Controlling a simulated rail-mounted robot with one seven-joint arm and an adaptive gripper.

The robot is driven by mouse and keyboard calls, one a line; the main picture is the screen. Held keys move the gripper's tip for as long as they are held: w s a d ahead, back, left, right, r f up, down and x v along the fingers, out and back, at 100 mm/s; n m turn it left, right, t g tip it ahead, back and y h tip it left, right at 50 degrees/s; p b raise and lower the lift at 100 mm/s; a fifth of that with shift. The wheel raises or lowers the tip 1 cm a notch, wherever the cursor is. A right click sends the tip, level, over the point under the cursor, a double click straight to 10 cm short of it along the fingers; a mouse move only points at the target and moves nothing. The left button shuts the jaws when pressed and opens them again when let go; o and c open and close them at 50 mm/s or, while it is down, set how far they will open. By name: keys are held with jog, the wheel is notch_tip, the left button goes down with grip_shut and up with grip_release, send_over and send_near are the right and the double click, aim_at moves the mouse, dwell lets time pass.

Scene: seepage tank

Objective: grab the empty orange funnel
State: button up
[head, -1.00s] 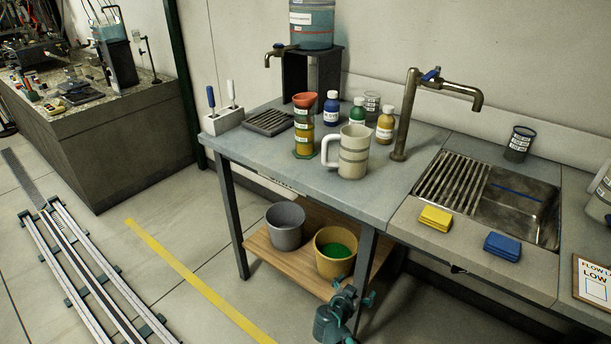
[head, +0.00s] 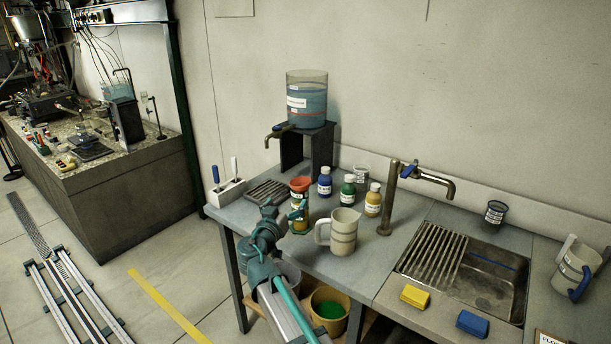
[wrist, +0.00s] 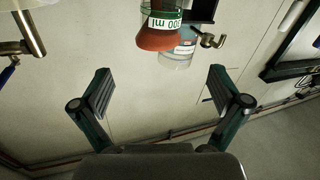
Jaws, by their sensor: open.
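The orange funnel (head: 300,184) sits mouth up in the top of a clear graduated cylinder (head: 298,222) near the back left of the grey bench. My arm partly covers the cylinder in the head view. My gripper (head: 284,212) is in front of the cylinder, below the funnel's rim in the picture. In the wrist view my gripper (wrist: 160,85) has its fingers wide apart, with nothing between them. The funnel lies beyond the fingertips.
A beige pitcher (head: 343,231) stands right of the cylinder. Behind are blue (head: 324,183), green (head: 348,190) and yellow (head: 373,200) bottles. A water tank (head: 306,100) stands on a black stand. A tap (head: 391,195) and sink (head: 490,285) are to the right.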

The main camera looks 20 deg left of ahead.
jog(key=w+r, duration=0.1)
jog(key=p, duration=0.2)
send_near(300, 183)
jog(key=w+r, duration=0.2)
jog(key=w, duration=0.1)
jog(key=w+p, duration=0.1)
jog(key=w, duration=0.1)
jog(key=w+p, duration=0.1)
jog(key=w, duration=0.1)
jog(key=shift+d, duration=0.3)
jog(key=shift+w+f, duration=0.15)
jog(key=shift+w, duration=0.2)
jog(key=shift+s, duration=0.1)
jog(key=shift+c, duration=0.4)
jog(key=c, duration=1)
